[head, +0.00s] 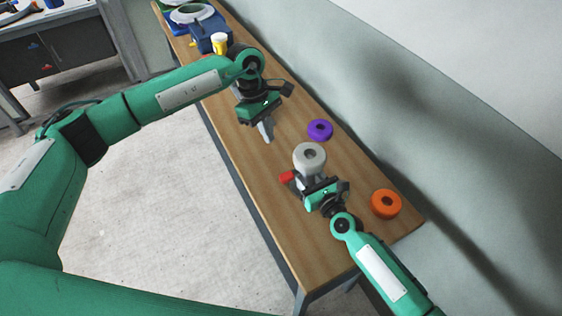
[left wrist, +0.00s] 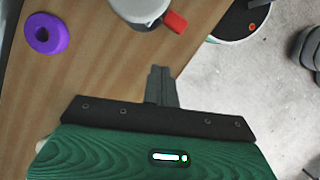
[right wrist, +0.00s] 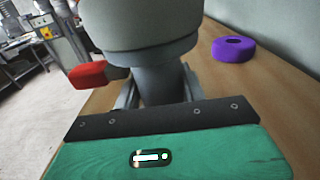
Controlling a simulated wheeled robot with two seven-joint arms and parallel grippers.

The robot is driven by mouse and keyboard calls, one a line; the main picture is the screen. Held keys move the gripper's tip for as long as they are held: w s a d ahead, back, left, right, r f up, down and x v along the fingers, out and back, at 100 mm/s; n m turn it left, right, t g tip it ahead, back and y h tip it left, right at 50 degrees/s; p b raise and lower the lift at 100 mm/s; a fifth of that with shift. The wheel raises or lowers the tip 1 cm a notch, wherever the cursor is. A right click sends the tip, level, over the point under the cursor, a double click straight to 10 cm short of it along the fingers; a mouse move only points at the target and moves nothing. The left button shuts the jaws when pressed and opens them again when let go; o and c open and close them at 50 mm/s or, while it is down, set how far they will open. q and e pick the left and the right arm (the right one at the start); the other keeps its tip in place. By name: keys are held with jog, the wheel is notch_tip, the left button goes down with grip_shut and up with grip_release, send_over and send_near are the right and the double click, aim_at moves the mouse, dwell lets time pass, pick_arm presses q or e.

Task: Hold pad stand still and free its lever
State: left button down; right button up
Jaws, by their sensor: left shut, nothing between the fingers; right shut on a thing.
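The pad stand (head: 309,154) is a grey post with a round, wider top, standing upright on the wooden table. Its red lever (head: 287,177) sticks out on the left side. The stand also shows in the right wrist view (right wrist: 162,82), with the red lever (right wrist: 88,74) at its left, and in the left wrist view (left wrist: 142,10), with the lever (left wrist: 175,22). My right gripper (head: 320,187) is shut on the stand's post below the top; its fingertips are partly hidden. My left gripper (head: 268,138) is shut and empty over the table, apart from the stand and its lever.
A purple ring (head: 320,129) lies behind the stand and an orange ring (head: 386,203) lies right of my right gripper. Blue containers (head: 208,32) and a yellow-and-white cup (head: 219,43) are at the far end. A wall runs along the table's right side.

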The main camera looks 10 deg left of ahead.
aim_at(290, 176)
pick_arm(q)
jog(key=shift+w+a+r+m+g, duration=0.2)
jog(key=shift+w+m+g, duration=0.1)
jog(key=shift+w+m, duration=0.4)
jog(key=shift+w+a+r+m+g, duration=0.15)
jog(key=shift+w+m+g, duration=0.25)
jog(key=shift+m, duration=0.5)
jog(key=shift+w+a+r+m+g, duration=0.15)
jog(key=shift+w+a+m+g, duration=0.05)
jog(key=shift+w+m, duration=0.55)
jog(key=shift+s+f, duration=0.1)
jog(key=shift+s, duration=0.05)
jog(key=s+d+f, duration=0.4)
jog(key=s+f, duration=0.2)
jog(key=f, duration=0.3)
jog(key=shift+d, duration=0.3)
